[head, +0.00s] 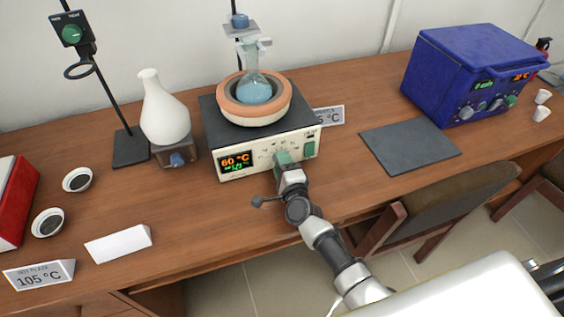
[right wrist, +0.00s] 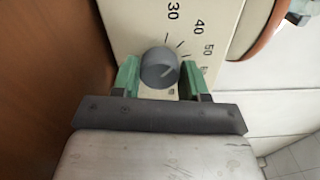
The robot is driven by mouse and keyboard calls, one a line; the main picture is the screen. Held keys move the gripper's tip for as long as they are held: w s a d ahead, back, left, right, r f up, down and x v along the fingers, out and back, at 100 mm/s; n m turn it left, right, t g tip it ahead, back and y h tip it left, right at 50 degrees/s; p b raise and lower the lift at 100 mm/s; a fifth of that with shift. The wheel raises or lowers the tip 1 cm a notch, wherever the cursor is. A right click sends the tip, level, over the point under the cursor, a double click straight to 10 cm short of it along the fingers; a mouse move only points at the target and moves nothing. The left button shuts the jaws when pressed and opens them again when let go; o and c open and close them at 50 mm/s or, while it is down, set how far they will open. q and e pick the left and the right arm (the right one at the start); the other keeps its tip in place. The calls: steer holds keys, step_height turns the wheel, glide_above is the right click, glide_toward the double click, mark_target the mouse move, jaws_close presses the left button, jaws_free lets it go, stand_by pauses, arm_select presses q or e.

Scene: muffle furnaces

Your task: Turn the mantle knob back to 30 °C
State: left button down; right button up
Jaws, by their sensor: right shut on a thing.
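The heating mantle (head: 262,139) is a cream box with a black top. Its orange bowl (head: 255,107) holds a flask of blue liquid (head: 253,90). Its display (head: 237,162) reads 60 °C in orange, with a smaller green line below. My right gripper (head: 284,160) is at the mantle's front panel and hides the knob in the head view. In the right wrist view, the grey round knob (right wrist: 158,68) sits between the green finger pads, which are shut on it. Scale marks 30, 40 and 50 show around it. My left gripper is not in view.
A white flask (head: 163,110) on a small stand and a ring stand (head: 132,145) are left of the mantle. A dark mat (head: 410,146) and blue furnace (head: 470,70) are right. A chair (head: 440,200) stands at the table's front edge. A label card (head: 329,116) is partly hidden behind the mantle.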

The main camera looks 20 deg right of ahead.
steer(key=shift+f+n+p, duration=0.1)
steer(key=shift+n+p, duration=0.3)
steer(key=shift+n, duration=1.5)
steer(key=o, duration=0.9)
steer(key=s, duration=1.1)
steer(key=shift+d, duration=0.15)
